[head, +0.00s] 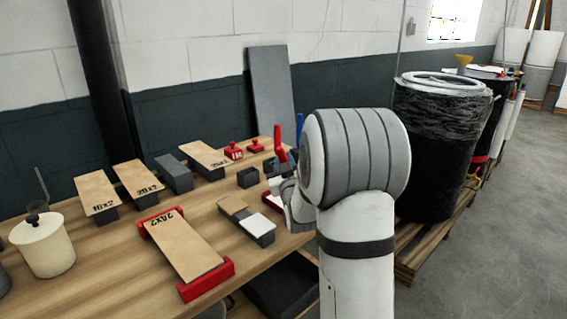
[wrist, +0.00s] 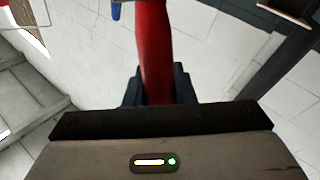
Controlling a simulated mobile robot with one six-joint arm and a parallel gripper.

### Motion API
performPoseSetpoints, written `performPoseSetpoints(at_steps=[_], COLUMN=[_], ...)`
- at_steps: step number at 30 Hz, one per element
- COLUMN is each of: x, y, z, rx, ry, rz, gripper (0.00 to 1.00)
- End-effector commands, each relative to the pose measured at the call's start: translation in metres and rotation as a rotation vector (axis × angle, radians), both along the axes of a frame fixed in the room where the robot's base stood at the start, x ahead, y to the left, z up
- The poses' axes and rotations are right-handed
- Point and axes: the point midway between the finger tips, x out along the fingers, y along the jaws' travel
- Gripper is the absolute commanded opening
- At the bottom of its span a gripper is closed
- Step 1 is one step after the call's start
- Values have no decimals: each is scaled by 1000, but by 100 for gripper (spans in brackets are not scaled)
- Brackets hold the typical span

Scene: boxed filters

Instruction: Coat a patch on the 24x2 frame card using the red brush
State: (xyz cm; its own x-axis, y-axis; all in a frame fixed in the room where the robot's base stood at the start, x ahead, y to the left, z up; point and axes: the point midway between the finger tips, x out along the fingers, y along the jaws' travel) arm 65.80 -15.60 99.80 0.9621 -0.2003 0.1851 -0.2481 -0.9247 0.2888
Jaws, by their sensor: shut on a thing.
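The card marked 24x2 (head: 183,250), its print partly hard to read, lies flat in a red holder (head: 207,281) with raised ends, near the front of the bench. My gripper (head: 284,168) is at the bench's right side, mostly hidden by my arm. It is shut on the red brush, whose upright handle (head: 278,137) rises above the jaws. In the wrist view the red brush (wrist: 153,50) stands between the dark jaws (wrist: 155,90). The brush's bristles are hidden in both views. A cream pot (head: 46,249) with a thin grey stick in it stands at the left.
Cards marked 16x2 (head: 96,191) and 20x2 (head: 136,179), another card (head: 204,157) and red stamps (head: 233,151) stand toward the back. A small sample block (head: 254,228) lies right of the holder. A blue handle (head: 300,125) is close beside my gripper. A grey board (head: 270,90) leans behind.

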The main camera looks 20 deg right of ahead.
Motion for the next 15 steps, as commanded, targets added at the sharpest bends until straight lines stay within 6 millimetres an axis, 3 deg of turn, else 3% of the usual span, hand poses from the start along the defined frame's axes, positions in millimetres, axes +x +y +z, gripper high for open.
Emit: performPoseSetpoints(at_steps=[15], x=[0], y=[0], z=[45], rx=[-2], ry=[-5], rz=[0], gripper=[0])
